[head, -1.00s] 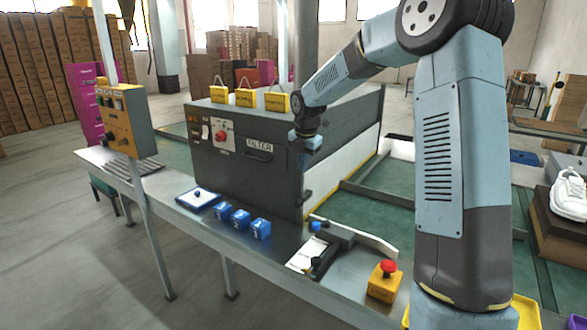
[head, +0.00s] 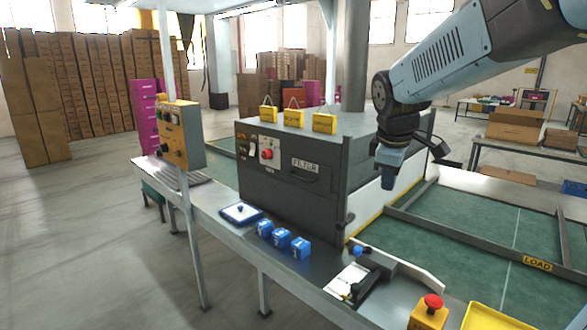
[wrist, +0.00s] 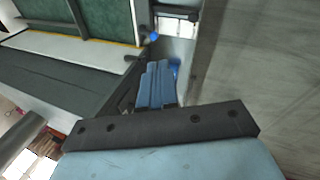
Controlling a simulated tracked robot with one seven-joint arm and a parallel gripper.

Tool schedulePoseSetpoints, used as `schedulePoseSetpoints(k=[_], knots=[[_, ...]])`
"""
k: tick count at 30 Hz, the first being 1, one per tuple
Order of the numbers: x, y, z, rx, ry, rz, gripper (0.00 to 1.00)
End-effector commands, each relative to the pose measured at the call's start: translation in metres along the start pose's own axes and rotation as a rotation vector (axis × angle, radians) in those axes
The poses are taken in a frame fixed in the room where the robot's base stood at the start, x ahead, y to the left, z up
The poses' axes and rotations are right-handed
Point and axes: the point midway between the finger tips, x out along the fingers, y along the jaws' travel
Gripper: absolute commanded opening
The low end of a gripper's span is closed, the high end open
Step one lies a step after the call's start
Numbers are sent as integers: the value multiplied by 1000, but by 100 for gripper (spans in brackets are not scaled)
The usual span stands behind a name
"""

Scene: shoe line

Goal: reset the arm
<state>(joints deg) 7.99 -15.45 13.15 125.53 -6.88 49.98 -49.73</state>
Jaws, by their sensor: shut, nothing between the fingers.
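My gripper (head: 389,182) shows at the right of the head view, at the end of my raised arm, pointing down. It is in the air in front of the right end of the dark filter box (head: 285,196). In the wrist view the blue fingers of my gripper (wrist: 157,84) are together with nothing between them. The bench and part of the dark box lie beyond the fingers in that view.
The metal bench (head: 235,257) carries three blue cubes (head: 281,238), a blue-rimmed tray (head: 241,212), a black lever device (head: 365,279) and a red-buttoned yellow box (head: 430,312). Yellow tags (head: 293,115) stand on the filter box. A control box (head: 178,135) hangs on a post at left.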

Motion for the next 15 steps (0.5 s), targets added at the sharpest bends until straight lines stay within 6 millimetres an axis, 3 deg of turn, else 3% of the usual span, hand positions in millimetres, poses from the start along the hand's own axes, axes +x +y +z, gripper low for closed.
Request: schedulePoseSetpoints(k=[6, 15], knots=[[-29, -42, 41, 339, 42, 23, 0], [-48, -100, 91, 798, 131, 3, 0]])
